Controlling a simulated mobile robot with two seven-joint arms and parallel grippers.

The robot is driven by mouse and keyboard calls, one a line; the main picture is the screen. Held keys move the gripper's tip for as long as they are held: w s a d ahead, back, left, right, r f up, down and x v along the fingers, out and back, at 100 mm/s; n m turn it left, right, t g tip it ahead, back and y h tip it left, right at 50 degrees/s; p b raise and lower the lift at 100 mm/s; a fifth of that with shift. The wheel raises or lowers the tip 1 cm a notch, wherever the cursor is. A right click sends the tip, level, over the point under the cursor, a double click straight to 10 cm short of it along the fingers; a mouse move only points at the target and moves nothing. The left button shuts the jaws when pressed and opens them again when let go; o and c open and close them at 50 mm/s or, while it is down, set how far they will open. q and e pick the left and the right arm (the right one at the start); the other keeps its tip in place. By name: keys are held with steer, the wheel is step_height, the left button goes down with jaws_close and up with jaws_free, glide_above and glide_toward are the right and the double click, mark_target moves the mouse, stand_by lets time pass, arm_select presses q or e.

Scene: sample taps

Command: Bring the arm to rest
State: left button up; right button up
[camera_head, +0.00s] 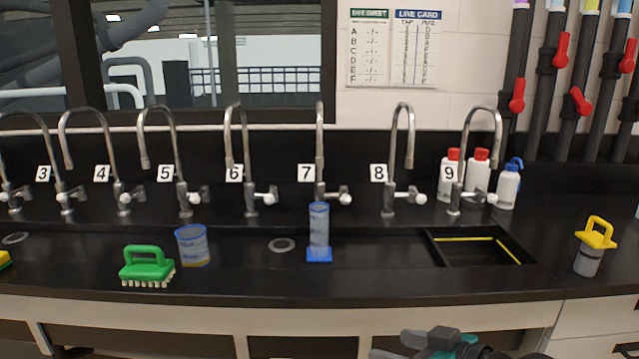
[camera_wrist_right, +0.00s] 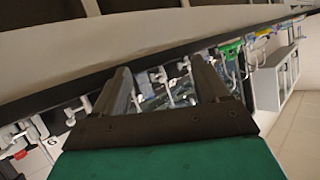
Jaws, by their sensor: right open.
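My right arm shows at the bottom of the head view, in front of the bench, with its gripper (camera_head: 395,352) low and partly cut off by the frame edge. In the right wrist view the two dark fingers of my right gripper (camera_wrist_right: 168,85) stand apart with nothing between them. The right gripper is clear of the bench and touches nothing that I can see. My left gripper is in neither view.
On the black bench (camera_head: 90,285) stand a green brush (camera_head: 148,264), a blue-rimmed beaker (camera_head: 193,245), a measuring cylinder (camera_head: 319,230) under tap 7, and a yellow-handled container (camera_head: 590,250). Several numbered taps line the back. A recessed basin (camera_head: 480,265) is at right.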

steer(key=s+d+f+m+h+p, duration=0.1)
steer(key=s+d+f+m+h, duration=0.1)
steer(key=s+f, duration=0.6)
steer(key=s+d+f+m+t+h+p, duration=0.1)
steer(key=s+d+f+m+h, duration=0.1)
steer(key=s+f, duration=0.6)
steer(key=d+f+h, duration=0.1)
steer(key=h, duration=0.1)
steer(key=shift+s+f+h, duration=0.25)
steer(key=shift+s+h, duration=0.05)
steer(key=shift+h, duration=0.1)
steer(key=shift+c, duration=0.4)
